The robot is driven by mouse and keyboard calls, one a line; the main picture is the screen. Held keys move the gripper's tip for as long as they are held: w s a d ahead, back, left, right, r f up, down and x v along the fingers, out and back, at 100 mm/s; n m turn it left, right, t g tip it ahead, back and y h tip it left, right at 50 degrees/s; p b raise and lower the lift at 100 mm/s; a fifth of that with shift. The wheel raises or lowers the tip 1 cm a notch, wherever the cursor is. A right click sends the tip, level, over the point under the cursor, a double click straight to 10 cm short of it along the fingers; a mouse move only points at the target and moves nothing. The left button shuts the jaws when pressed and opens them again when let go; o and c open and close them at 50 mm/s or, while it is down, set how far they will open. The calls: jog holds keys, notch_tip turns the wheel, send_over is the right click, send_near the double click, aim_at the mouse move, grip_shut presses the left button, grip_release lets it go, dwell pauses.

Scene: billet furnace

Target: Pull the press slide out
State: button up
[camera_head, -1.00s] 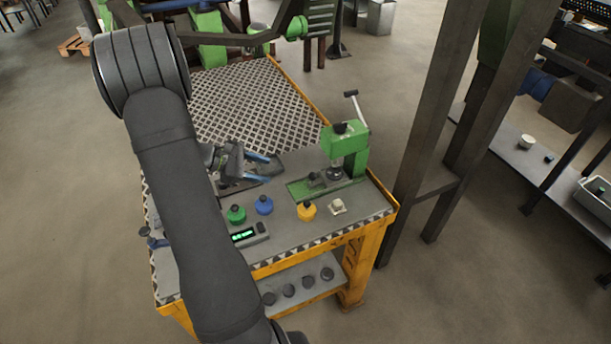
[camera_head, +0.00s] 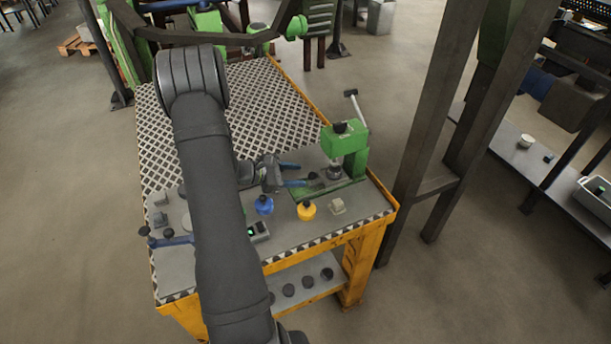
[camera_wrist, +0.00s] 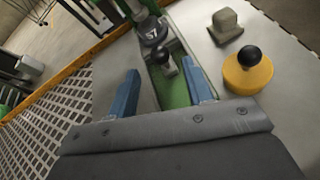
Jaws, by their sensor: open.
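The green press (camera_head: 346,142) stands at the right end of the bench, with its lever raised. Its slide with a dark knob (camera_head: 313,179) lies at the left of the press's green base; the knob also shows in the wrist view (camera_wrist: 161,57). My gripper (camera_head: 296,174) is just left of the slide, with its blue fingers pointing toward the press. In the wrist view my gripper (camera_wrist: 165,84) is open, and the knob lies ahead between the lines of the two fingers. It appears empty. My arm hides part of the bench on the left.
A yellow knobbed weight (camera_head: 307,210) and a pale block (camera_head: 337,206) stand in front of the press. A blue knobbed piece (camera_head: 264,205) and a small display box (camera_head: 258,231) are close to my arm. A dark steel post (camera_head: 437,120) rises right of the bench.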

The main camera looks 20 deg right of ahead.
jog(key=shift+x, duration=1.95)
